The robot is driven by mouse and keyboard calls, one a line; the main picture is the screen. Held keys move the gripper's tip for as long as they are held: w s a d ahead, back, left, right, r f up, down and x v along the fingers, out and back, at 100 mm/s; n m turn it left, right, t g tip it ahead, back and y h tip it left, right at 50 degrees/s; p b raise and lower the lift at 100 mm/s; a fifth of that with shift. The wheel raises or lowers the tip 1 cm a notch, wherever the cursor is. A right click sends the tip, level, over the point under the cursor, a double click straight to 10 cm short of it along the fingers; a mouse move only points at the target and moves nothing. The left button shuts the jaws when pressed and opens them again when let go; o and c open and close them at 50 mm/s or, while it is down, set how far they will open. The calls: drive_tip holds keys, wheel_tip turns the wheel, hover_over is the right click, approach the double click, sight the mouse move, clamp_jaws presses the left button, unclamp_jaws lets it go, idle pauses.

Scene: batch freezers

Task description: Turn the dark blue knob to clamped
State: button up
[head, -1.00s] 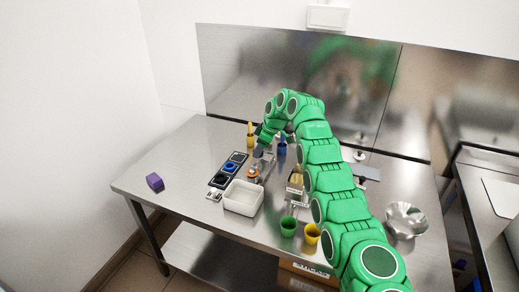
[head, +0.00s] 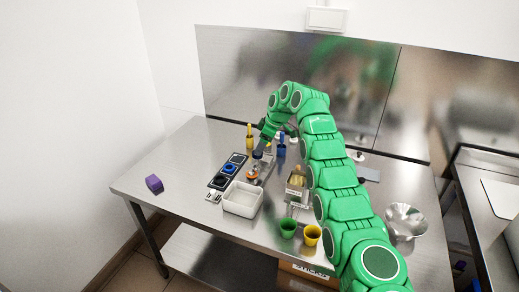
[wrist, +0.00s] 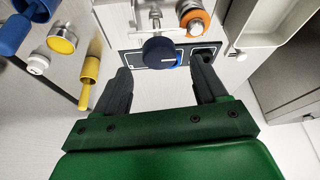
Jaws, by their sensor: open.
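The dark blue knob (wrist: 158,52) has a round head with a pale line on it and shows at the top middle of the wrist view. It stands in front of a dark plate (wrist: 130,58) with a small blue and white label beside it. My gripper (wrist: 164,80) is open, with one black finger on each side below the knob. The knob looks to lie just beyond the fingertips, and contact cannot be told. In the head view the knob (head: 257,155) shows small beside the end of my arm, and my fingers are mostly hidden there.
An orange ring piece (wrist: 193,20) and metal fittings stand close to the knob. A yellow-handled tool (wrist: 90,75) and a blue-handled one (wrist: 14,36) are at the left. In the head view a white tray (head: 242,199) and black panel (head: 218,182) are near; the table's left is mostly clear.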

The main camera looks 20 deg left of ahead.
drive_tip(key=v, duration=0.4)
drive_tip(key=shift+r, duration=0.1)
idle(0.3)
drive_tip(key=s+d+r+m+h, duration=0.15)
drive_tip(key=d+r+m, duration=0.45)
drive_tip(key=d+r, duration=0.6)
drive_tip(key=s+d+r+m+h, duration=0.1)
drive_tip(key=s+d+r+m, duration=0.15)
drive_tip(key=s+d, duration=0.5)
drive_tip(key=s+d+r+m, duration=0.25)
drive_tip(key=s+d, duration=0.25)
drive_tip(key=d, duration=0.5)
drive_tip(key=s+d+m+h, duration=0.1)
drive_tip(key=s+d+m, duration=0.1)
drive_tip(key=s+d, duration=0.6)
drive_tip(key=s+d+m, duration=0.3)
drive_tip(key=s, duration=0.9)
drive_tip(key=s+d+f+m, duration=0.1)
drive_tip(key=s+d+f, duration=0.2)
drive_tip(key=s, duration=0.8)
drive_tip(key=s+d+f+m+g, duration=0.1)
drive_tip(key=s+d+f+m, duration=0.1)
drive_tip(key=s, duration=1)
wheel_tip(320, 180, down, 2)
drive_tip(key=shift+s+d+f+m+h, duration=0.25)
drive_tip(key=shift+d+h, duration=0.2)
drive_tip(key=shift+d, duration=0.35)
